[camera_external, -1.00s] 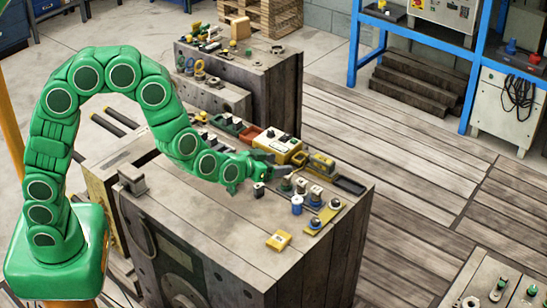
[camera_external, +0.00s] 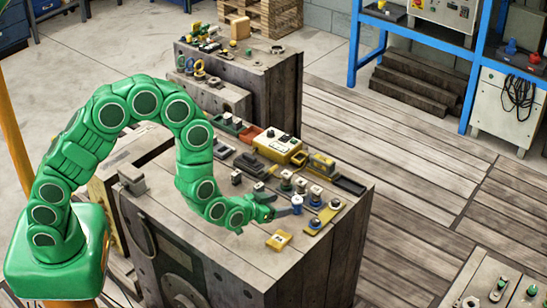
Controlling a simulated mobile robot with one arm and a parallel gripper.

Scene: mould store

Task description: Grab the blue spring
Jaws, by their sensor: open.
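The blue spring (camera_external: 297,204) stands upright on the near part of the wooden block's top, left of a yellow strip with knobs. My green arm reaches over the block from the left. My gripper (camera_external: 281,205) is low over the top, just left of the spring, with its grey fingers pointing right towards it. The jaws are open with nothing held. Whether a fingertip touches the spring cannot be told at this size.
A yellow strip with dark knobs (camera_external: 325,216) lies close right of the spring. A small yellow block (camera_external: 278,240) lies in front. Several small fittings, a yellow control box (camera_external: 277,146) and a black tray (camera_external: 350,185) stand behind. The block's front left top is bare.

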